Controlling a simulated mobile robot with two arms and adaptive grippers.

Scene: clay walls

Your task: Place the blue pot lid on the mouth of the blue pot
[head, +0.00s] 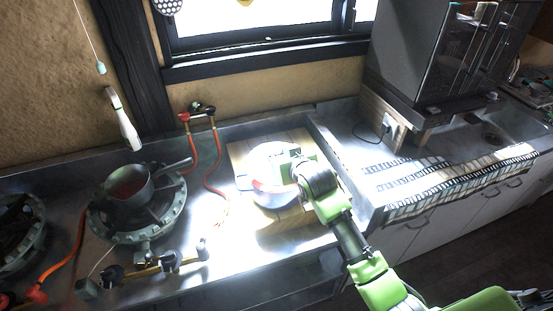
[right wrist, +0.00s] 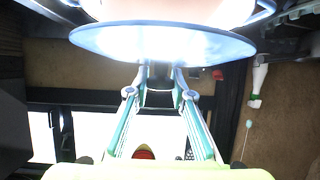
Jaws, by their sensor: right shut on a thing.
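The blue pot (head: 272,201) stands on a wooden board on the metal counter, in strong glare. Its pale side with a red patch shows in the head view. The blue pot lid (right wrist: 95,40) is a wide bright disc with a blue rim in the right wrist view, just beyond the fingertips. My right gripper (right wrist: 160,82) is shut on the lid's grip, which the fingers hide. Pale and pinkish parts of the pot (right wrist: 190,8) show past the lid. In the head view the right gripper (head: 290,165) is over the pot. Whether lid and pot touch cannot be told. My left gripper is not in view.
A dark saucepan (head: 128,188) sits on a gas burner (head: 137,222) at left. A striped mat (head: 430,185) lies at right, below a dark oven-like box (head: 425,50). A window is behind.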

